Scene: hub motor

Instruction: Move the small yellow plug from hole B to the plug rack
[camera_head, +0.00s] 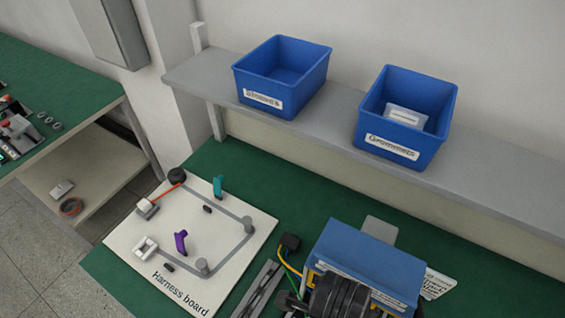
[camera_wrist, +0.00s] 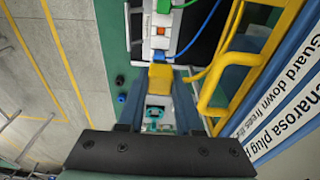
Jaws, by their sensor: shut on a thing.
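In the wrist view, my gripper (camera_wrist: 161,84) reaches up the picture from its dark mount, its fingers closed on a small yellow plug (camera_wrist: 161,74). The plug sits at the fingertips, just below a narrow panel (camera_wrist: 160,42) with white and orange parts. I cannot tell whether the plug still touches the panel. Hole B's label is not readable, and I cannot pick out the plug rack in either view.
Yellow tubing (camera_wrist: 226,85) and a blue cable (camera_wrist: 205,35) run close on the right in the wrist view. The head view shows a harness board (camera_head: 128,247), a blue-topped unit (camera_head: 368,262), and two blue bins (camera_head: 281,76) (camera_head: 405,118) on a shelf.

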